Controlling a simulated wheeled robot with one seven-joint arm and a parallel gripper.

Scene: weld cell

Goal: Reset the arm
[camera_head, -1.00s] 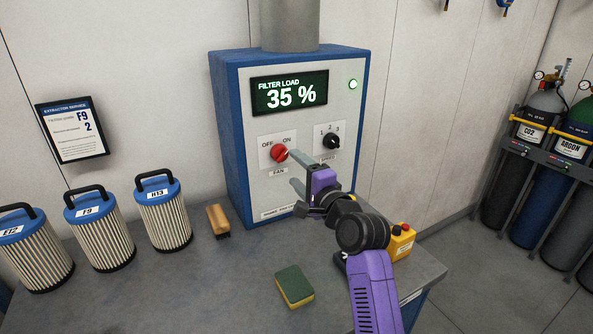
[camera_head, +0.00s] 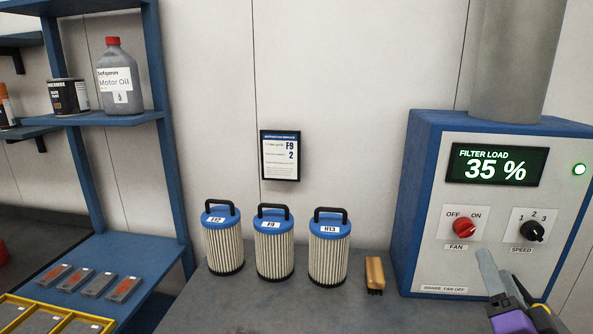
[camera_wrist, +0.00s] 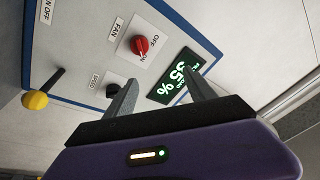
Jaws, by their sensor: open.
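My gripper (camera_head: 503,276) is at the lower right of the head view, in front of the lower part of the blue and white extraction unit (camera_head: 412,200). In the wrist view my gripper (camera_wrist: 160,92) has its two grey fingers spread apart with nothing between them. Beyond them the unit's panel shows a red fan knob (camera_wrist: 140,45), a black speed knob (camera_wrist: 113,90) and a lit display (camera_wrist: 178,76). In the head view the display (camera_head: 497,166) reads FILTER LOAD 35 %. The red fan knob (camera_head: 464,228) and black speed knob (camera_head: 533,231) are clear of the fingers.
Three filter cartridges (camera_head: 274,248) stand on the grey bench (camera_head: 330,306), with a wooden brush (camera_head: 375,275) beside them. A framed notice (camera_head: 280,156) hangs above. A blue shelf (camera_head: 112,118) with a motor oil bottle (camera_head: 118,80) is at left. A yellow knob (camera_wrist: 35,100) shows in the wrist view.

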